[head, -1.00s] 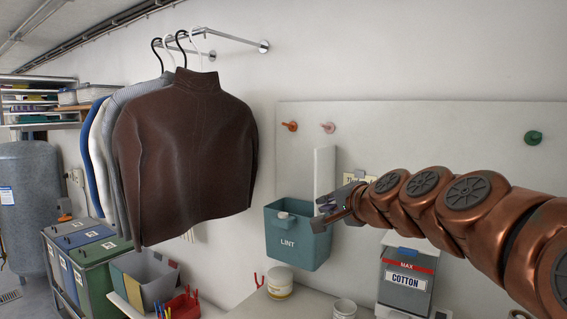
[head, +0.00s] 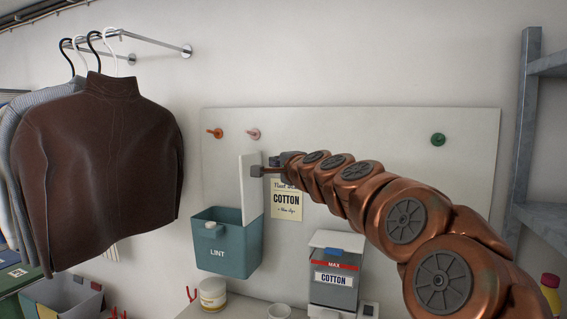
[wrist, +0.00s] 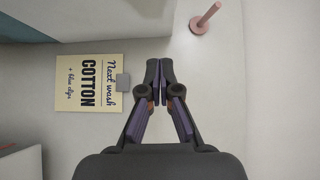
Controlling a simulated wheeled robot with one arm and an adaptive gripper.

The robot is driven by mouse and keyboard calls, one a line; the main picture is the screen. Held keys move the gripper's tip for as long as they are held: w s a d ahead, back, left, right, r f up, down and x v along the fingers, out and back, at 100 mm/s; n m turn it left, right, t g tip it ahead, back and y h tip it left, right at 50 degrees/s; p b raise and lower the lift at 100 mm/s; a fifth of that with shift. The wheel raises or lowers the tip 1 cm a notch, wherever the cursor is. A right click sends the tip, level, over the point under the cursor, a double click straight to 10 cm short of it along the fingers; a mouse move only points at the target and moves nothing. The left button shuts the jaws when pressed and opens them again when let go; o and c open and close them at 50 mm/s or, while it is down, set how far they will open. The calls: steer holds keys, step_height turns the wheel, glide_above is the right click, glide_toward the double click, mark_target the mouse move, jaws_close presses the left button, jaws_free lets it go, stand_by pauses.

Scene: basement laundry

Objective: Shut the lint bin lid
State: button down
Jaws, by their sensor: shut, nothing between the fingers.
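The teal lint bin (head: 226,246) hangs on the wall board, labelled LINT. Its white lid (head: 250,190) stands upright, open, along the bin's right side. My gripper (head: 259,171) is at the right of the lid, level with its upper half; I cannot tell whether it touches the lid. In the wrist view my gripper (wrist: 159,66) is shut and empty. The white lid (wrist: 100,18) shows there at the top left, beyond the fingertips, with a teal corner of the bin (wrist: 18,30).
A COTTON note (head: 287,201) is on the board (head: 370,130) behind my gripper. A grey COTTON box (head: 334,285) stands below right. Pegs (head: 254,134) stick out above the lid. Hanging clothes (head: 105,170) are at the left, a metal shelf (head: 525,130) at the right.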

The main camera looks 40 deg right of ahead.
mark_target(255, 159)
steer(key=shift+w+a+f+p, duration=0.1)
steer(key=shift+w+a+p, duration=0.15)
steer(key=shift+w, duration=0.75)
steer(key=shift+w+a+p, duration=0.15)
steer(key=shift+w+a, duration=0.05)
steer(key=shift+w, duration=0.75)
steer(key=shift+w+a+f+p, duration=0.1)
steer(key=shift+w+a+p, duration=0.15)
steer(key=shift+w, duration=0.75)
steer(key=shift+r, duration=0.1)
